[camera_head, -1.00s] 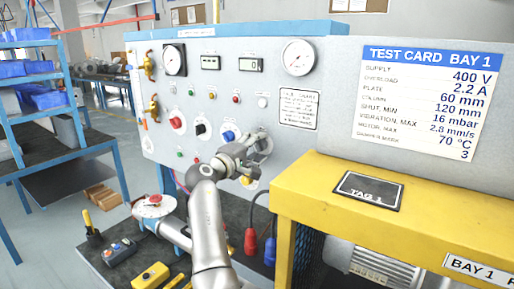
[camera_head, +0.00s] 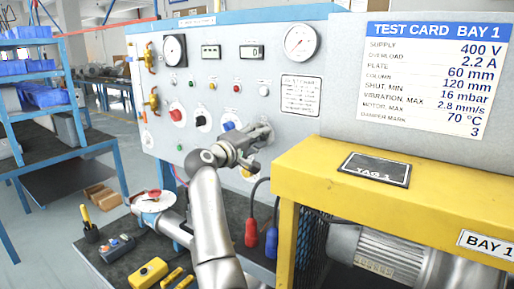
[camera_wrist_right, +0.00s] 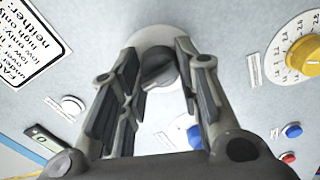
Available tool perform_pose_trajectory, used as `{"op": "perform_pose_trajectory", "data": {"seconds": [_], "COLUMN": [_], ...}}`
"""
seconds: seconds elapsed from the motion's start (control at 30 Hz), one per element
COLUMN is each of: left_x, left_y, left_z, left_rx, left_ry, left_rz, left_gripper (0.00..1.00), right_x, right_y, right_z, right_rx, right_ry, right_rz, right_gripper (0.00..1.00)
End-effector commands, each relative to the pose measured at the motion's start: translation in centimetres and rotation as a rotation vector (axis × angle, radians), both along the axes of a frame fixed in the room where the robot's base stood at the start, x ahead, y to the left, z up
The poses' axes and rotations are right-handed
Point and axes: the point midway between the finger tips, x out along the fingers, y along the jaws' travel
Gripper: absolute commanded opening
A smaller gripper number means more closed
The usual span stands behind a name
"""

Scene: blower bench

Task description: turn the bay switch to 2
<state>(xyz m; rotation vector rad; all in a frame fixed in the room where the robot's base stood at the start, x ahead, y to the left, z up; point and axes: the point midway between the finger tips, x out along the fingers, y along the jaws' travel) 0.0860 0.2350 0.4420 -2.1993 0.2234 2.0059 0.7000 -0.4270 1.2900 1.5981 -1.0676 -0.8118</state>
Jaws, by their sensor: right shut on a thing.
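My right gripper (camera_head: 250,143) is at the lower right of the grey control panel (camera_head: 180,100). In the right wrist view its two fingers stand on either side of a dark knob (camera_wrist_right: 158,70) on a round white dial (camera_wrist_right: 152,38). The gripper (camera_wrist_right: 157,66) is shut on this knob, which I take for the bay switch. The fingers and wrist hide much of the dial, and I cannot read its marks or the knob's setting. In the head view the gripper covers most of the knob. My left gripper is not in view.
Red (camera_head: 177,114), black (camera_head: 202,121) and blue (camera_head: 229,127) knobs lie left of the gripper. A yellow knob (camera_wrist_right: 303,55) is close by.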

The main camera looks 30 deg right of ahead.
Motion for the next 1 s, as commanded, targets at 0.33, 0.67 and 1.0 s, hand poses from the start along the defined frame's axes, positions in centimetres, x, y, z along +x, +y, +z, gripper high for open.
{"op": "perform_pose_trajectory", "data": {"seconds": [0.33,0.67,1.0], "left_x": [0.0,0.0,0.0], "left_y": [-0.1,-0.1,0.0], "left_z": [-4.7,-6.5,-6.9], "left_rx": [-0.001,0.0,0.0], "left_ry": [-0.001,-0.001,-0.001], "left_rz": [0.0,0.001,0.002], "left_gripper": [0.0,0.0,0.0], "right_x": [0.0,0.0,0.0], "right_y": [-0.1,-0.1,-0.1], "right_z": [-0.4,-0.1,0.1], "right_rx": [0.109,0.179,0.203], "right_ry": [-0.27,-0.437,-0.492], "right_rz": [-0.001,-0.001,0.001], "right_gripper": [0.07,0.07,0.07]}}
